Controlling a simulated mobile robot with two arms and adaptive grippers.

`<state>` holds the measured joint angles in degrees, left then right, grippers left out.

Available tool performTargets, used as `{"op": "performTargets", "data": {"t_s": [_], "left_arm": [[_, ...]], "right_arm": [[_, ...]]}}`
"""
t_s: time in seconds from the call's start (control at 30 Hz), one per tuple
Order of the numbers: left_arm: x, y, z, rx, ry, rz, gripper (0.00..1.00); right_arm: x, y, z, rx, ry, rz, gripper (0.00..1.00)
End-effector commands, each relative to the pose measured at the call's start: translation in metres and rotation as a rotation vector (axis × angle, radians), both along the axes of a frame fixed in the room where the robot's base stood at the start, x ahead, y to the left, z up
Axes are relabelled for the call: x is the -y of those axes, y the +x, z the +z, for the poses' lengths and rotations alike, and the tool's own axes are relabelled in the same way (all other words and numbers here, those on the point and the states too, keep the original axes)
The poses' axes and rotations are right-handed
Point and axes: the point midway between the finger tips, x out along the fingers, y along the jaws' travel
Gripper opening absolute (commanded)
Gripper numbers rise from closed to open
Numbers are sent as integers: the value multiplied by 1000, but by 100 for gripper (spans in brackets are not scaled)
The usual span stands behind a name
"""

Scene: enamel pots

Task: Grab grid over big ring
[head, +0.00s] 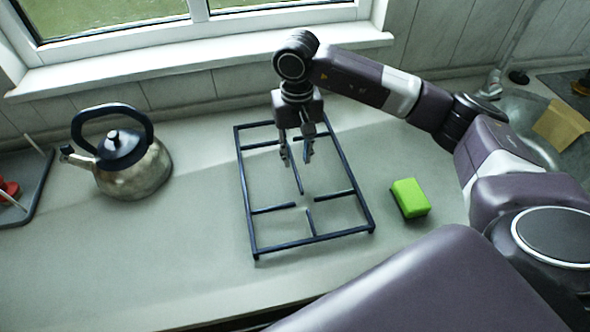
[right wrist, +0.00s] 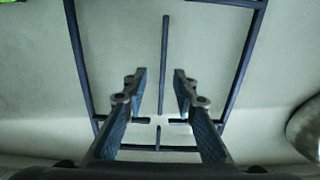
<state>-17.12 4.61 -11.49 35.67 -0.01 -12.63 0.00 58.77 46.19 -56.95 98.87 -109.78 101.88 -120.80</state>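The grid (head: 315,240), a dark rectangular frame with short inner bars, lies on the counter in the middle of the head view. It also shows in the right wrist view (right wrist: 164,60). My right gripper (head: 297,160) points down over the far half of the grid, with its fingers apart and empty. In the right wrist view the open fingers (right wrist: 159,88) stand either side of the line of a central inner bar. I cannot tell the exact height of the fingertips above the bar. No big ring can be made out. My left gripper is out of view.
A steel kettle (head: 133,172) with a dark handle stands left of the grid. A green sponge (head: 410,197) lies to its right. A dark tray (head: 42,188) is at the far left, and a sink (head: 525,115) at the right. Counter between kettle and grid is clear.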

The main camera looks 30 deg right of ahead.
Motion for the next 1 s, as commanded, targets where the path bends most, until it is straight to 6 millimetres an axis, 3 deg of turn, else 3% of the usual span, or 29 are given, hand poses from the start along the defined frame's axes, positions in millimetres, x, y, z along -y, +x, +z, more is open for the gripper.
{"op": "performTargets", "data": {"t_s": [0.23, 0.4, 0.67, 0.9, 1.0], "left_arm": [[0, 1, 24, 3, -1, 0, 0], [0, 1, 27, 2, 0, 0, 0], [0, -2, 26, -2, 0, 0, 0], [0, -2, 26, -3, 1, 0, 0], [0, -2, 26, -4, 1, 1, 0]], "right_arm": [[-4, 2, -30, -7, 1, 0, 26], [-3, 3, -51, -2, 0, -1, 26], [-3, 3, -55, 0, 0, 0, 26], [-3, 3, -54, 0, 0, 0, 0], [-3, 3, -54, 0, 0, 0, 0]]}}
